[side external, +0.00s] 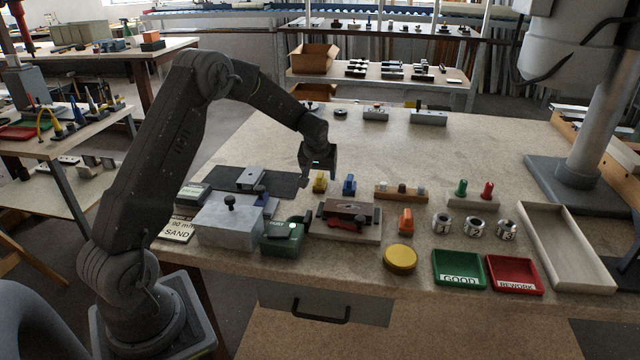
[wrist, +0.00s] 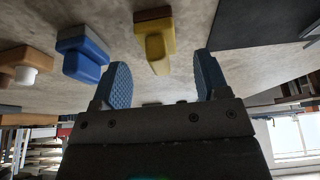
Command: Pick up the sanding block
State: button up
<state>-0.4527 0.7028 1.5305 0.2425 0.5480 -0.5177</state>
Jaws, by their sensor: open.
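No block is marked as the sanding block, and I cannot tell for sure which one it is. Small handled blocks stand on the bench: a yellow one (side external: 320,184), a blue one (side external: 349,185) and an orange one (side external: 405,221). My gripper (side external: 319,175) is open and empty, just by the yellow block in the side view. In the wrist view the yellow block (wrist: 155,43) shows beyond the gap between my blue-padded fingers (wrist: 162,72), apart from them. The blue block (wrist: 84,53) is left of the left finger.
A wooden rack (side external: 400,193) stands right of the blue block. A dark mat (side external: 215,179) with a grey piece lies to the left. A "SAND" card (side external: 178,230), grey box (side external: 230,222) and wooden fixture (side external: 345,228) are nearer. The bench behind is mostly clear.

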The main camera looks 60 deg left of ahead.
aim_at(320, 174)
jog(key=x, duration=0.3)
jog(key=shift+f, duration=0.25)
jog(key=c, duration=1)
